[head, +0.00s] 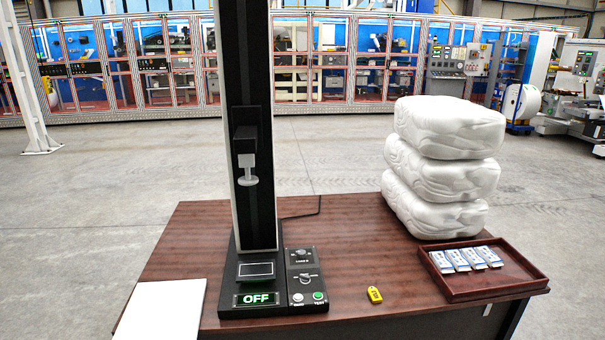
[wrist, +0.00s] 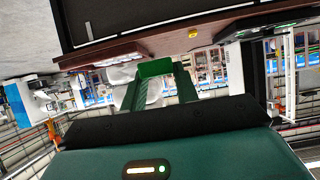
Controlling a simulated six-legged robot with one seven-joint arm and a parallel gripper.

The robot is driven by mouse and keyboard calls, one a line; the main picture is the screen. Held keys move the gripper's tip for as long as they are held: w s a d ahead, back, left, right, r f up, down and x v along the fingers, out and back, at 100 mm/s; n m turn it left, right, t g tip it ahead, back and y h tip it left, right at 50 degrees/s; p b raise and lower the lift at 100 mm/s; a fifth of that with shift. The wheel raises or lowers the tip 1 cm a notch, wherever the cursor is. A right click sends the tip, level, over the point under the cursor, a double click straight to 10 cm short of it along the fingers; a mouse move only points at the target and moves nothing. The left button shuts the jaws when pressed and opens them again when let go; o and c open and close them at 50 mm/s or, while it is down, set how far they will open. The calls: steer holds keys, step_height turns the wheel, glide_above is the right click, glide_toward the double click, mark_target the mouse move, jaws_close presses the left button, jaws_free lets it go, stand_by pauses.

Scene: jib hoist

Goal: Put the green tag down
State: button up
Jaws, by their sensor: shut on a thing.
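The green tag (wrist: 156,68) shows in the wrist view between the tips of my gripper's two green fingers (wrist: 157,78). My gripper is shut on it and holds it up in front of the table edge. The tag's lower part and its face are hard to make out. Neither my gripper nor the green tag shows in the head view. The brown wooden table (head: 345,240) stands in front of me in the head view.
A yellow tag (head: 374,294) lies near the table's front edge. A black column with an OFF display (head: 257,299) and a control box (head: 305,277) stand left of it. A white sheet (head: 163,309) lies far left. White bundles (head: 440,180) and a tray (head: 505,285) with blue-white packets are right.

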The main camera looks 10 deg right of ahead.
steer(key=shift+s, duration=0.2)
steer(key=w+a+f, duration=0.2)
steer(key=w+a, duration=0.4)
steer(key=w, duration=0.6)
steer(key=w+a+f, duration=0.3)
steer(key=w+a, duration=0.3)
steer(key=w, duration=0.5)
steer(key=w+a+f, duration=0.2)
steer(key=a, duration=0.5)
steer(key=w+a+f, duration=0.3)
steer(key=a, duration=0.4)
steer(key=w+a+f+n+y, duration=0.1)
steer(key=w+a+f, duration=0.1)
steer(key=a, duration=0.6)
steer(key=shift+w+f, duration=0.25)
steer(key=shift+w, duration=0.25)
